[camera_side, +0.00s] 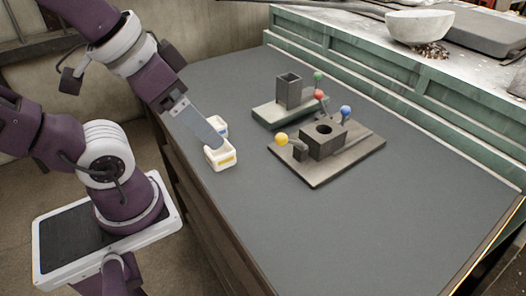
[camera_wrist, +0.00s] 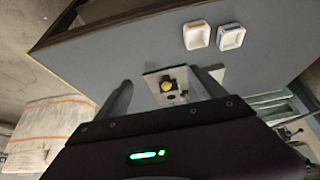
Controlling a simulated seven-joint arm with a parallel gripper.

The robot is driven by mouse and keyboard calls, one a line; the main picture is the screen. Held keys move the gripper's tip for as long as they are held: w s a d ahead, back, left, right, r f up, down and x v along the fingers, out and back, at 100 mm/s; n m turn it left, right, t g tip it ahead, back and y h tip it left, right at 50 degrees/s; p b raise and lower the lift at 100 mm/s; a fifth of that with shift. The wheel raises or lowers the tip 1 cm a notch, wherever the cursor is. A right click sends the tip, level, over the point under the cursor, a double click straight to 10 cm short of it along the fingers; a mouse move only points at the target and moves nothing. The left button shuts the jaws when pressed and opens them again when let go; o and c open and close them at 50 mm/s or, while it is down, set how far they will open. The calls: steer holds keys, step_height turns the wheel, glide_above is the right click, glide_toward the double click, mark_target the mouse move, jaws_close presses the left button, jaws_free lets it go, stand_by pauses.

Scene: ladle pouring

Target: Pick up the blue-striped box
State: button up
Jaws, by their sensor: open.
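The blue-striped box (camera_side: 221,130) is a small white open box on the dark table, partly hidden behind my finger in the side view. In the wrist view it appears to be the right one (camera_wrist: 231,37) of two white boxes near the top. A yellow-striped white box (camera_side: 221,157) stands close beside it, and also shows in the wrist view (camera_wrist: 197,35). My gripper (camera_side: 218,141) overlaps the boxes in the side view. In the wrist view my gripper (camera_wrist: 161,77) is open and empty, its fingers apart from both boxes.
A grey base (camera_side: 335,163) with a dark holed block (camera_side: 322,140) and a yellow ball (camera_side: 281,139) stands right of the boxes. Behind it is a green base (camera_side: 266,115) with a dark hollow block (camera_side: 289,91). The front right of the table (camera_side: 375,230) is clear.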

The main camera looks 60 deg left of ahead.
mark_target(212, 122)
steer(key=w+a+n+g+y, duration=0.4)
steer(key=a+n+g+y, duration=0.15)
steer(key=a+n, duration=0.45)
steer(key=w+a+r+n+y, duration=0.5)
steer(key=w+n+y, duration=0.1)
steer(key=n+y, duration=0.25)
steer(key=shift+g, duration=0.25)
step_height(212, 122, down, 19)
steer(key=shift+s+d+f, duration=0.1)
steer(key=shift+s+f, duration=0.05)
steer(key=shift+f, duration=0.05)
steer(key=shift+h, duration=0.3)
steer(key=x, duration=0.5)
steer(key=w+x, duration=0.1)
steer(key=x, duration=0.1)
steer(key=shift+f, duration=0.3)
steer(key=c, duration=1.5)
